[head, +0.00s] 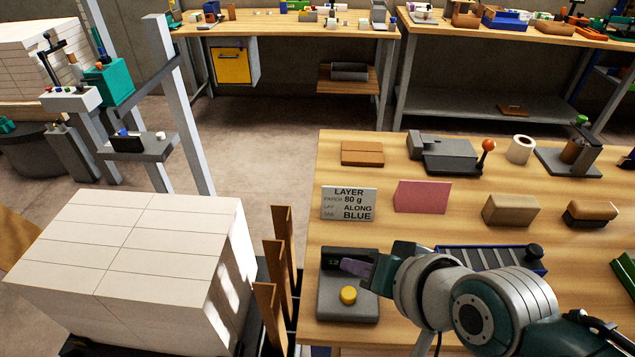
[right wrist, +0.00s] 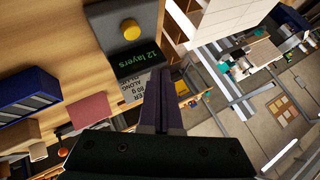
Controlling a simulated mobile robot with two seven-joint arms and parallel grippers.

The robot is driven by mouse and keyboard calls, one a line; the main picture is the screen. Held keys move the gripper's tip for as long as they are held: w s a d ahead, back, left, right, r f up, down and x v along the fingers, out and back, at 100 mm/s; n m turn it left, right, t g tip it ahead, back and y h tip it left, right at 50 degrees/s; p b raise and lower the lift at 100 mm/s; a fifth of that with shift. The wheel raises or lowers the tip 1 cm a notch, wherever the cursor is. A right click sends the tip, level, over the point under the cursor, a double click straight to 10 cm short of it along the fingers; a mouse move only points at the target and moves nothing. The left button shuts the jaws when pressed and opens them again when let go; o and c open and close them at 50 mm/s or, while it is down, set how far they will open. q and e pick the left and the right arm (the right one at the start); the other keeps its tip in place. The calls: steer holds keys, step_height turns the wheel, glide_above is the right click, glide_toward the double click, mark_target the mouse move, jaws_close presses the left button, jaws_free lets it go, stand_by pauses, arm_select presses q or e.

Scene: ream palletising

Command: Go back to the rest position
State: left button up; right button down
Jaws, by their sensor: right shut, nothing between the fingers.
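My right gripper (head: 346,265) reaches in from the lower right and is over the grey counter box with a yellow button (head: 348,296) on the wooden bench. Its dark fingers are together with nothing between them. In the right wrist view the closed fingers (right wrist: 163,85) point at the scene, with the counter box (right wrist: 128,30) beyond them and its display reading "12 layers". I cannot tell whether the fingertips touch the box. My left gripper is not in view.
A stack of white reams (head: 135,245) stands left of the bench (head: 420,235), with brown upright boards (head: 280,250) between. A layer sign (head: 349,203), pink card (head: 422,196), brown blocks (head: 512,211) and blue ribbed tray (head: 490,258) stand on the bench.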

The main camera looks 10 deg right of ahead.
stand_by(0.4)
steer(key=s+d+r+n+g+h, duration=0.1)
steer(key=s+d+r+n+g, duration=0.15)
steer(key=s+r, duration=0.45)
steer(key=s+d+r+n+g+h, duration=0.2)
steer(key=s+d+r+n, duration=0.2)
steer(key=s, duration=0.7)
step_height(320, 180, up, 30)
steer(key=s+p, duration=0.1)
steer(key=p, duration=2.8)
steer(key=shift+d+f, duration=0.15)
steer(key=shift+f, duration=0.05)
steer(key=shift+s+n+g, duration=0.1)
steer(key=shift+n+g, duration=0.15)
